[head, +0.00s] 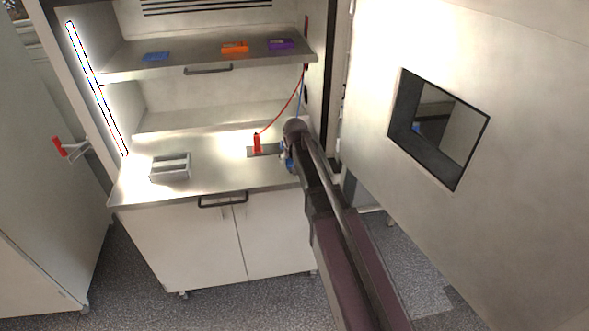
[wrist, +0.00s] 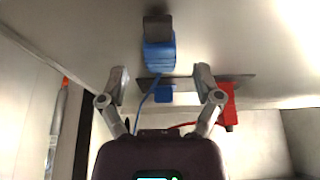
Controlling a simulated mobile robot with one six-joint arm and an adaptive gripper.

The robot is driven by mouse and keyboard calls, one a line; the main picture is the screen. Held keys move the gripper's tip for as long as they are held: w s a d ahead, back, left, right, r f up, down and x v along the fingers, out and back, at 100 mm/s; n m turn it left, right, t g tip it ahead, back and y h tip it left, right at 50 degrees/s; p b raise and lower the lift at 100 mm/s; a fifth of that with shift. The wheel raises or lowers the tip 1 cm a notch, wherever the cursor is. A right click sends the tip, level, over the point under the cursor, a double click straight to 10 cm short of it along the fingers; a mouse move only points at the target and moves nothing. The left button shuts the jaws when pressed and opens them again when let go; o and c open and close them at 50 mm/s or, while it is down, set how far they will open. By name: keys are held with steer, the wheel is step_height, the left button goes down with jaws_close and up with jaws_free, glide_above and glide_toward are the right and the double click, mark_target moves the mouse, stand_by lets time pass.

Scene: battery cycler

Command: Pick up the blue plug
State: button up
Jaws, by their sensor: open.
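The blue plug (wrist: 159,54) shows in the wrist view as a ribbed blue body with a dark grey end. It is centred sideways between the fingers and a little beyond their tips in the picture. A thin blue cable runs from it. My gripper (wrist: 161,76) is open, with a finger on either side and nothing clamped. In the head view my gripper (head: 288,157) is over the right side of the worktop, and my arm hides most of the plug; only bits of blue show. A smaller blue piece (wrist: 165,95) lies by the dark plate (wrist: 188,81).
A red plug (head: 257,143) stands on the dark plate (head: 252,152), with a red cable; it also shows in the wrist view (wrist: 228,105). A metal tray (head: 170,175) sits left on the worktop (head: 215,174). Blue, orange and purple boxes are on the shelf (head: 200,60). An open door (head: 510,70) is at right.

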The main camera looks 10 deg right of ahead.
steer(key=shift+b+x, duration=0.85)
steer(key=shift+x, duration=0.4)
jaws_close()
